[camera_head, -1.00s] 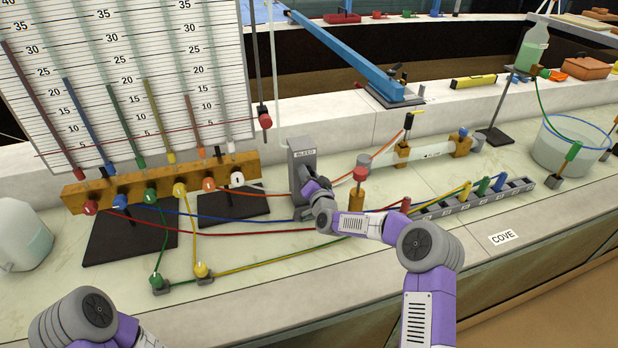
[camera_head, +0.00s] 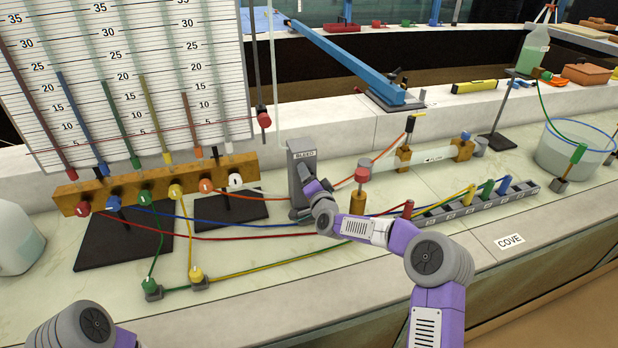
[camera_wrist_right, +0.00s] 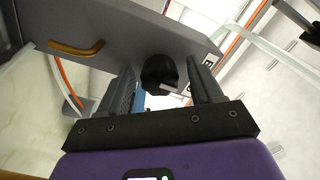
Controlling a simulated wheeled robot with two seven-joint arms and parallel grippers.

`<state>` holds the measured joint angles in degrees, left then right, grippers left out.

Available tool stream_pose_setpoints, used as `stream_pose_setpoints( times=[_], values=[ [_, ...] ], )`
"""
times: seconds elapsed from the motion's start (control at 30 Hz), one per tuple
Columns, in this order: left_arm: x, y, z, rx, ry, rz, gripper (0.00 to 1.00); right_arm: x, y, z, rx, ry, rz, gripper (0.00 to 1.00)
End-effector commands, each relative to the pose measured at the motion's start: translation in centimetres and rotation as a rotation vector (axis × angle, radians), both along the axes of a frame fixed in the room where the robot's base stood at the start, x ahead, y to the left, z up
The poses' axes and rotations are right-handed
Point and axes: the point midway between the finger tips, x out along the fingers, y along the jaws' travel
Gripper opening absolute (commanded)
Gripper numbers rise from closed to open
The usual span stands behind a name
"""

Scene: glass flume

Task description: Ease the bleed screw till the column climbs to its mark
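The grey block labelled BLEED (camera_head: 303,170) stands upright right of the tube board. In the right wrist view, a black knob (camera_wrist_right: 160,73) sticks out of its grey face, likely the bleed screw. My right gripper (camera_wrist_right: 162,82) has its two fingers apart on either side of the knob, with narrow gaps seeming to show. In the head view the fingers are mostly hidden by my wrist. The scale board (camera_head: 120,70) carries several coloured columns, highest at the left, and a thin red line crosses it low down. A red piece (camera_head: 264,121) sits on a rod beside it. My left gripper is out of view.
Coloured hoses cross the bench around my right arm. A wooden manifold (camera_head: 150,184) stands left of the block, and a red-topped post (camera_head: 360,176) stands close to its right. A grey socket strip (camera_head: 470,203) and a water basin (camera_head: 570,150) are further right.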

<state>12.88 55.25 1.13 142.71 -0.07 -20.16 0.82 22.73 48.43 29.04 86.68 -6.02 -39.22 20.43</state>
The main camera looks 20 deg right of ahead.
Motion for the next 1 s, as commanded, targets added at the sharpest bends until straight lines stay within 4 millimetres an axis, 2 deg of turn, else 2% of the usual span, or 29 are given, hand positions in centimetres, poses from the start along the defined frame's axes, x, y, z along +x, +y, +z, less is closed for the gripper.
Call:
stream_pose_setpoints(
  times=[0.33, 0.7, 1.0],
  values=[
    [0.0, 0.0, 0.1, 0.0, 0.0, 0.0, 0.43, -0.7, -0.1, 0.1, -0.002, 0.0, 0.0, 0.65],
    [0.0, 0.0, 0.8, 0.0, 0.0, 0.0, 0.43, -5.6, -0.2, 0.1, -0.003, 0.0, 0.001, 0.65],
    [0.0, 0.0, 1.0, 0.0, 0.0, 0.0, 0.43, -7.6, -0.3, 0.0, 0.0, 0.0, 0.0, 0.65]
  ],
)
